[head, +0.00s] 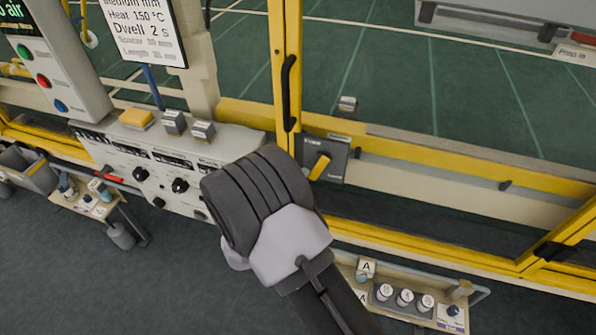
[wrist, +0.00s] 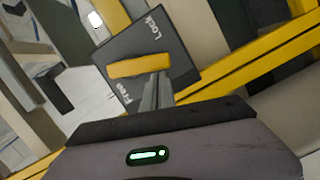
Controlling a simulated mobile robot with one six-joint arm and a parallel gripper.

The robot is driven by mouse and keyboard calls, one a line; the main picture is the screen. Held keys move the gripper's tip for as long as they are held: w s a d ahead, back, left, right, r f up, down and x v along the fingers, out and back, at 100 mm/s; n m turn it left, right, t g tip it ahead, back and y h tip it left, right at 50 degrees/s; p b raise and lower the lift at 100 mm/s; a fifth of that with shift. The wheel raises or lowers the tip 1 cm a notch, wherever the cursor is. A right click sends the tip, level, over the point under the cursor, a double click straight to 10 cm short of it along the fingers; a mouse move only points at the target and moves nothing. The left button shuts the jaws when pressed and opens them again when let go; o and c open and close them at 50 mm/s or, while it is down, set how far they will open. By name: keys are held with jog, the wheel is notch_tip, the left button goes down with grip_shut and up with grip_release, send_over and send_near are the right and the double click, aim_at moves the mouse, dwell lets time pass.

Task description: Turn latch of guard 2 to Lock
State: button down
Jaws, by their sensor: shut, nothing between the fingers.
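The latch is a dark square plate (wrist: 185,60) with a yellow handle (wrist: 140,67). In the wrist view "Lock" is printed at its upper right and "Free" at its lower left. The handle lies almost level in that view, clear of the word "Lock" and above "Free". My gripper's grey fingers (wrist: 156,92) are shut and empty, just below the handle's right part; I cannot tell whether they touch it. In the head view the latch plate (head: 338,160) sits on the yellow frame, its handle (head: 320,167) slanting; my wrist hides the fingers. No guard number is readable.
A black pull handle (head: 288,92) is on the yellow upright above the latch. A pale control panel (head: 150,172) with knobs stands left. A small shelf (head: 425,318) with several items is low at the right. Yellow rails (head: 450,160) run right.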

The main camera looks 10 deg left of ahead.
jog(key=shift+d+f+n+t, duration=0.3)
jog(key=shift+d+f+n, duration=0.4)
jog(key=shift+n, duration=0.5)
jog(key=shift+d, duration=0.1)
